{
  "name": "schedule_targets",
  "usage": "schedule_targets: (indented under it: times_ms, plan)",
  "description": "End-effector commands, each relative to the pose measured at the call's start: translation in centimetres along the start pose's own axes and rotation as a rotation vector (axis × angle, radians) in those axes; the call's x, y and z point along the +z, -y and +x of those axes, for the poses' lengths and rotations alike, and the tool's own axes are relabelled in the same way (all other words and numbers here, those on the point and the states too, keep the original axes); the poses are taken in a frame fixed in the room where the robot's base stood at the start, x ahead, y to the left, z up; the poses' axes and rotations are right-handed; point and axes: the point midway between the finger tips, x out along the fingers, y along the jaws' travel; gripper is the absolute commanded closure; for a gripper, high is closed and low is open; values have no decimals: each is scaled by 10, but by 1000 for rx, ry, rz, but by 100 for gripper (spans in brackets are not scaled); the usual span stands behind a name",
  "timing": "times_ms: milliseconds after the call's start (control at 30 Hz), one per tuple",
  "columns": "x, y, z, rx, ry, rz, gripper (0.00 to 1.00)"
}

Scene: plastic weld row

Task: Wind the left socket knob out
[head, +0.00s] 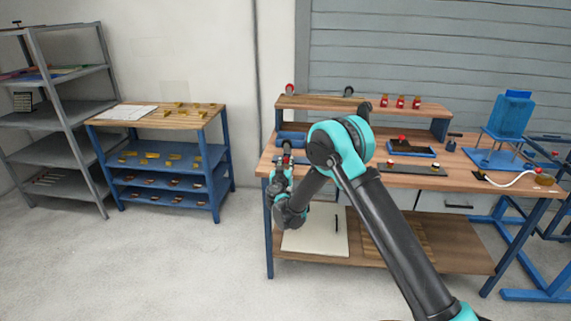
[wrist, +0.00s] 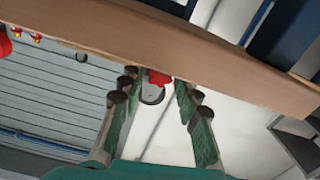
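A red knob (head: 290,89) stands at the left end of the raised wooden shelf on the workbench. In the wrist view, a red knob (wrist: 158,77) shows at the shelf edge between my fingers, with a grey curved part beside it. My gripper (wrist: 155,98) is open, its green fingers spread with dark pads at the tips. The fingers appear apart from the knob. In the head view, my gripper (head: 286,150) is in front of the bench's left end, below the shelf; its fingertips are small and hard to make out.
A dark knob (head: 348,90) stands right of the red one on the shelf (head: 365,105), followed by several red-topped parts (head: 400,101). A blue bin (head: 291,138) lies below the shelf. The wrist view is tilted, with the shelf plank (wrist: 190,50) crossing it close by.

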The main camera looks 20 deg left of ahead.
Motion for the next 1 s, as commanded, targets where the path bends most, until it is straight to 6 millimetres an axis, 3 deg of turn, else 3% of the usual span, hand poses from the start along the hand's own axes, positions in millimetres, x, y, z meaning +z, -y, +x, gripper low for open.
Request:
schedule_targets:
  times_ms: [33, 233, 567, 1000]
  plan:
    - [0, 0, 0, 0, 0, 0, 77]
    - [0, 0, 0, 0, 0, 0, 100]
    - [0, 0, 0, 0, 0, -47, 100]
    - [0, 1, 0, 0, 0, -335, 100]
